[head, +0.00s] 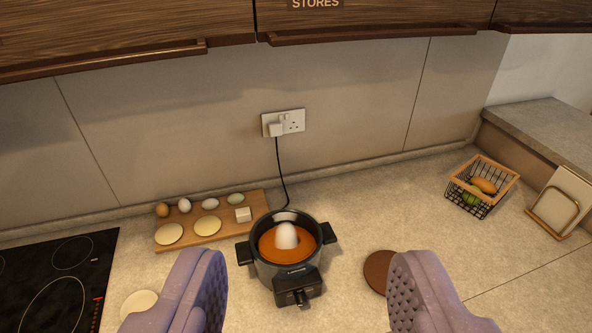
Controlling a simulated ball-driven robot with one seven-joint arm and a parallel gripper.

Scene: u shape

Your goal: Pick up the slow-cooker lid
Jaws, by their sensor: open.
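A dark slow cooker (290,285) with two side handles stands on the counter, between my fingertips in the picture. Inside its rim is an orange-brown round surface (268,246) with a white rounded thing (286,237) at its middle. I cannot tell whether these are a lid with a knob or food. A brown disc (377,272) lies right of the cooker, partly hidden by my right finger. My gripper (308,288), with purple ridged fingers, is wide open and empty. It appears nearer the camera than the cooker.
A wooden board (225,228) with eggs, pale rounds and a white cube lies left behind the cooker. A black hob (55,275) is at left. A wire basket (482,186) and a holder (562,200) stand at right. Cupboards (130,35) overhang; a cable (279,170) runs from the socket.

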